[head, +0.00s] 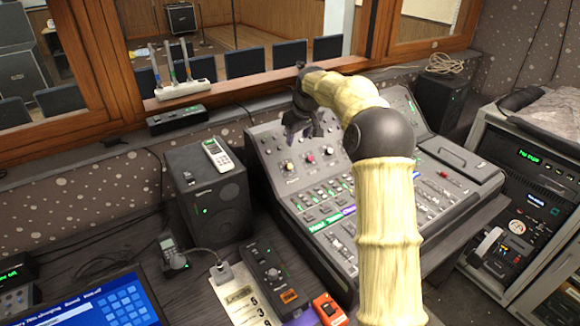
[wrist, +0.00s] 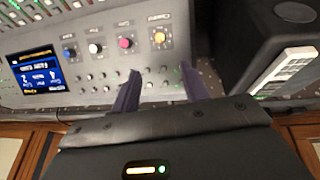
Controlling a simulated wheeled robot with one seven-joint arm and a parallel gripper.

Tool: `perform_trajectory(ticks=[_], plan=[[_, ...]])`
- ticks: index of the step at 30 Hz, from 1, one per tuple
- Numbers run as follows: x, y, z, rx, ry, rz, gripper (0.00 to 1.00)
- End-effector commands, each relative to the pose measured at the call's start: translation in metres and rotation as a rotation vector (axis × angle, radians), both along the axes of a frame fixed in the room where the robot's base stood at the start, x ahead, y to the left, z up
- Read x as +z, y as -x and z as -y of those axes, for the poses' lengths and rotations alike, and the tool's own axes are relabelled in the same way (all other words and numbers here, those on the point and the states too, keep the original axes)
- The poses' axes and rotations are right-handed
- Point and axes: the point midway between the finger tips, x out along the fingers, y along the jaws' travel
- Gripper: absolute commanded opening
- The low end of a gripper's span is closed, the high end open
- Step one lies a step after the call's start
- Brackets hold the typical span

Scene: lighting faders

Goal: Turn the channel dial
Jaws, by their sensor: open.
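A grey lighting console (head: 335,200) carries a row of dials on its upper panel. A yellow dial (wrist: 160,37), a pink dial (wrist: 125,43), a white dial (wrist: 95,48) and a dark dial (wrist: 68,53) show in the wrist view. In the head view the yellow dial (head: 290,167) and the reddish dial (head: 310,158) lie below my gripper (head: 303,127). My gripper is open and empty above the panel; its purple fingers (wrist: 160,88) are apart from the dials.
A lit screen (wrist: 38,75) lies beside the dial row, with several sliders near it. A black speaker (head: 210,195) with a white remote (head: 217,155) on top stands left of the console. A wooden window frame (head: 250,85) runs behind. An equipment rack (head: 530,200) stands at right.

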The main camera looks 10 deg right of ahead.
Motion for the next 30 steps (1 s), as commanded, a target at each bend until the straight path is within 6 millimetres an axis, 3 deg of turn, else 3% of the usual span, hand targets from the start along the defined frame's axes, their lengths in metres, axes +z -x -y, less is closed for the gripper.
perform_trajectory(ticks=[11,30], plan=[[-0.007,-0.003,-0.001,0.0,0.0,-0.001,0.45],[-0.104,-0.043,-0.009,0.0,0.0,-0.001,0.45]])
